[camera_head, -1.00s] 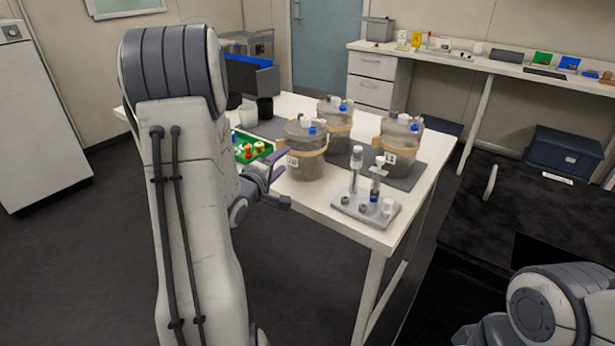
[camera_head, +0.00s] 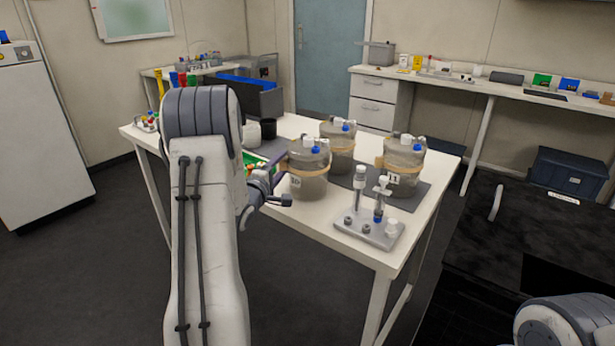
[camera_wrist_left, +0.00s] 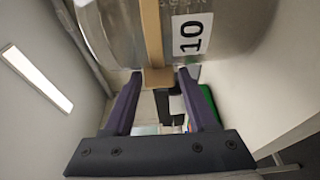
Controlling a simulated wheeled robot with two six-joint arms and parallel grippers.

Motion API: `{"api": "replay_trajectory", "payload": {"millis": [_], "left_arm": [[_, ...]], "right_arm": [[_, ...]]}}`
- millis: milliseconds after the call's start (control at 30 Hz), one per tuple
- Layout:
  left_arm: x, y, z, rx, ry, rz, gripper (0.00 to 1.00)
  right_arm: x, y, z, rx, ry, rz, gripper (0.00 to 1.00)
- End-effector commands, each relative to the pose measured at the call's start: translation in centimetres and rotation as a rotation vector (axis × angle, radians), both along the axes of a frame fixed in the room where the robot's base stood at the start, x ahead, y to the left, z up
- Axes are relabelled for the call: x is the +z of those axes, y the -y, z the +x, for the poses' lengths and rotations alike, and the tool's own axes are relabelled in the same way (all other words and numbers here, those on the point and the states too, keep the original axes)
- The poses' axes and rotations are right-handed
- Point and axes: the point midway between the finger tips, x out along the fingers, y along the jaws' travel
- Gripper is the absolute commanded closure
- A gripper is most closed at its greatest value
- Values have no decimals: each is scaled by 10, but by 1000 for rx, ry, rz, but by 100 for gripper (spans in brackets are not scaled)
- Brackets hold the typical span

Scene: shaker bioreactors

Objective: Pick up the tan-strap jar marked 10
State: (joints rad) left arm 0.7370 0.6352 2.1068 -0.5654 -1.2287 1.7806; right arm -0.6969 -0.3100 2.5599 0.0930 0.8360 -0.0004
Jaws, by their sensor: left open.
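The jar marked 10 (camera_head: 312,186) is a clear, round vessel with a tan strap and a white and blue top. It stands upright at the near edge of the white table (camera_head: 328,228). In the left wrist view the jar (camera_wrist_left: 245,22) fills the top, with its label and a tan strap block (camera_wrist_left: 157,78). My left gripper (camera_head: 280,184) is at the jar's left side in the head view. Its purple fingers (camera_wrist_left: 160,80) are open, with the strap block between their tips; I cannot tell whether they touch it. My right gripper is out of view.
Jar 11 (camera_head: 403,168) and another strapped jar (camera_head: 343,148) stand close by on a dark mat. A grey holder with vials (camera_head: 370,231) stands at the front right. A green rack (camera_head: 254,160) is partly hidden behind my left arm.

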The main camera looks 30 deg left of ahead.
Motion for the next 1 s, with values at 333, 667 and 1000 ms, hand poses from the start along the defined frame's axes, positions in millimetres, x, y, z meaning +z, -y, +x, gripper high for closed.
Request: {"api": "replay_trajectory", "payload": {"millis": [333, 667, 1000], "left_arm": [[0, -2, 5, 1, 0, 0, 58], [1, -1, 5, 1, 2, 0, 100], [44, -2, 5, 2, 7, 4, 100]], "right_arm": [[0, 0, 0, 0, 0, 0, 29], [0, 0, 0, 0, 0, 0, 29], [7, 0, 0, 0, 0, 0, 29]]}}
